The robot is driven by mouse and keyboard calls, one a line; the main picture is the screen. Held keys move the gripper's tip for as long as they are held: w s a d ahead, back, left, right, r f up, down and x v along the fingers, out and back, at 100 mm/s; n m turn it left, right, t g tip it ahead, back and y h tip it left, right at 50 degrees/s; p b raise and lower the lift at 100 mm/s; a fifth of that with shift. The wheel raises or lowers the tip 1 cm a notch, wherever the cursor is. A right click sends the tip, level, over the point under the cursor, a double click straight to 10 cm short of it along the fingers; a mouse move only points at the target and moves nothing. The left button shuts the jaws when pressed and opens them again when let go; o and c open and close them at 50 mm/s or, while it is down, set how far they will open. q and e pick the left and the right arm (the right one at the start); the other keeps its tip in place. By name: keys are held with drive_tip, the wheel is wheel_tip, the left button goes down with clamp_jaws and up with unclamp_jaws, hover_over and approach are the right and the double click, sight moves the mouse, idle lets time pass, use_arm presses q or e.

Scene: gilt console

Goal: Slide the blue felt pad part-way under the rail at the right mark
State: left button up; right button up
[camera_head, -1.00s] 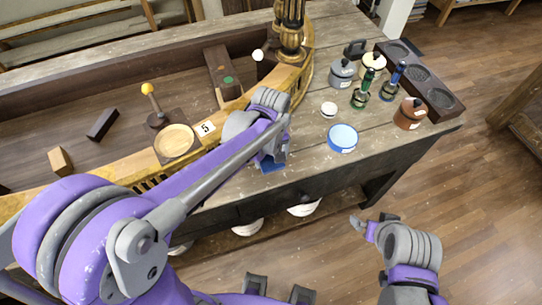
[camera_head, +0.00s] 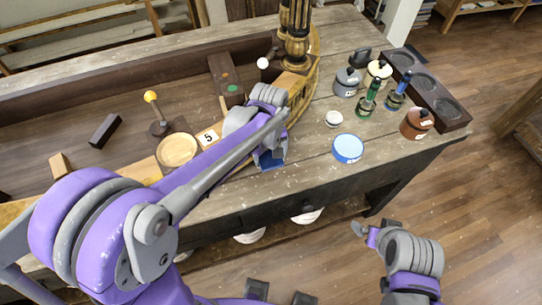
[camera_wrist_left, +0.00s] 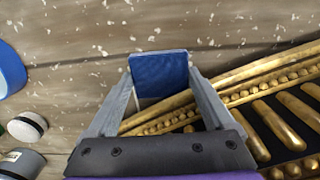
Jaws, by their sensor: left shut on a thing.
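The blue felt pad (camera_head: 270,162) is a small flat square. It also shows in the left wrist view (camera_wrist_left: 160,73), at the tips of the two grey fingers. My left gripper (camera_wrist_left: 160,85) is shut on it, holding it close over or on the wooden top. The gilt rail (camera_wrist_left: 235,92) runs diagonally just below and right of the pad in that view; the pad's lower edge is near it. I cannot tell whether any of it is under the rail. My left arm hides part of the rail (camera_head: 301,95) in the head view. My right gripper (camera_head: 373,231) hangs before the table.
A blue round tin (camera_head: 348,149), a white-topped pot (camera_head: 334,119), lidded jars (camera_head: 417,124) and green and blue tools (camera_head: 368,99) stand to the right. A dark tray (camera_head: 435,95) lies beyond them.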

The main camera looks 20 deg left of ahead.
sight(270, 157)
use_arm(q)
drive_tip(key=shift+w+a+r, duration=0.1)
drive_tip(key=shift+w+a, duration=0.05)
drive_tip(key=shift+w, duration=0.05)
drive_tip(key=o, duration=1.1)
wheel_tip(270, 157, up, 11)
drive_tip(key=shift+f+p, duration=0.1)
drive_tip(key=shift+p, duration=0.25)
drive_tip(key=shift+s, duration=0.1)
drive_tip(key=s+a+f+m+t, duration=0.1)
drive_tip(key=s+f+m+t, duration=0.1)
drive_tip(key=s, duration=0.3)
drive_tip(key=s+a+f+m+t, duration=0.1)
drive_tip(key=s+a+f+m, duration=0.1)
drive_tip(key=s, duration=0.3)
drive_tip(key=s+a+f+m+t, duration=0.2)
drive_tip(key=s+f, duration=0.1)
drive_tip(key=s, duration=0.2)
drive_tip(key=shift+f+m+t, duration=0.1)
drive_tip(key=shift+m+t, duration=0.2)
drive_tip(key=shift+m, duration=0.1)
